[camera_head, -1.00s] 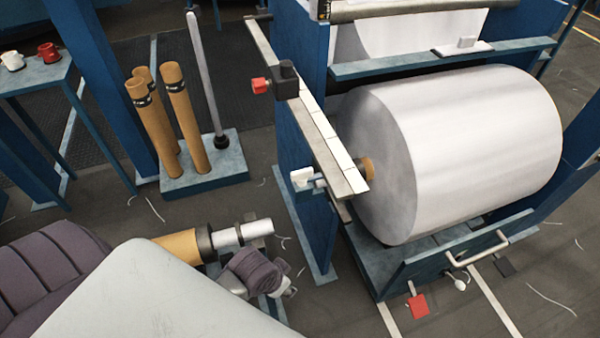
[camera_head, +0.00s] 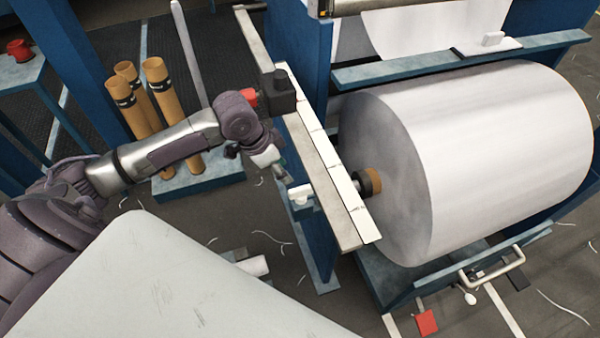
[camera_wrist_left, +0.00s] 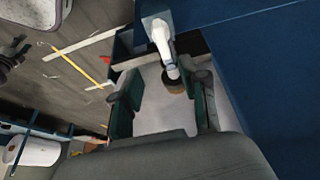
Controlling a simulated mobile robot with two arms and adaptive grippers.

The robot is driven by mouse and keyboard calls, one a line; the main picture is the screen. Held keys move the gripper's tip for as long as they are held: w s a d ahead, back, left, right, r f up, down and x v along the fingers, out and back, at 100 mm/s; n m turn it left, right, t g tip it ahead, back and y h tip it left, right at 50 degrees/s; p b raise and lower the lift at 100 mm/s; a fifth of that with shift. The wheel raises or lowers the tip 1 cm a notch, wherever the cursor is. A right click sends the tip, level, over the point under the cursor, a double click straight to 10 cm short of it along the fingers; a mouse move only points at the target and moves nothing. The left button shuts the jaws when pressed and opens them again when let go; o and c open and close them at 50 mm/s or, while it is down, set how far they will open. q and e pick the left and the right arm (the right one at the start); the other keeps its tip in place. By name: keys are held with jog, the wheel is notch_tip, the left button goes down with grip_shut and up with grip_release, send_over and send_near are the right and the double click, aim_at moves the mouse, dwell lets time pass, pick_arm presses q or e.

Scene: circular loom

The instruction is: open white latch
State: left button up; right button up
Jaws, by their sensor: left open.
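The white latch (camera_head: 300,193) sits on the side of the blue loom frame, beside the long pale bar (camera_head: 325,165). My left gripper (camera_head: 283,172) is just up and left of it in the head view, its tip close to the latch. In the left wrist view, the gripper (camera_wrist_left: 167,82) shows two spread green-lined fingers with nothing held between them. The white latch (camera_wrist_left: 160,36) shows there beyond the fingertips, its lower end pointing between them. I cannot tell whether they touch. My right gripper is not in view.
A large white roll (camera_head: 490,150) lies right of the bar. A black block (camera_head: 278,92) with a red part sits on the bar near my left wrist. Several brown tubes (camera_head: 160,90) stand on a blue base behind my arm. A blue frame wall (camera_wrist_left: 265,90) fills the wrist view's right.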

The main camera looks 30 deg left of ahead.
pick_arm(q)
send_near(301, 188)
jog(key=shift+x, duration=1.05)
jog(key=x, duration=0.6)
jog(key=shift+d+f+b, duration=0.1)
jog(key=shift+f+b, duration=0.1)
jog(key=shift+b, duration=0.2)
jog(key=shift+w+d+f, duration=0.15)
jog(key=shift+w+f, duration=0.05)
jog(key=shift+f, duration=0.55)
jog(key=c, duration=0.8)
grip_shut()
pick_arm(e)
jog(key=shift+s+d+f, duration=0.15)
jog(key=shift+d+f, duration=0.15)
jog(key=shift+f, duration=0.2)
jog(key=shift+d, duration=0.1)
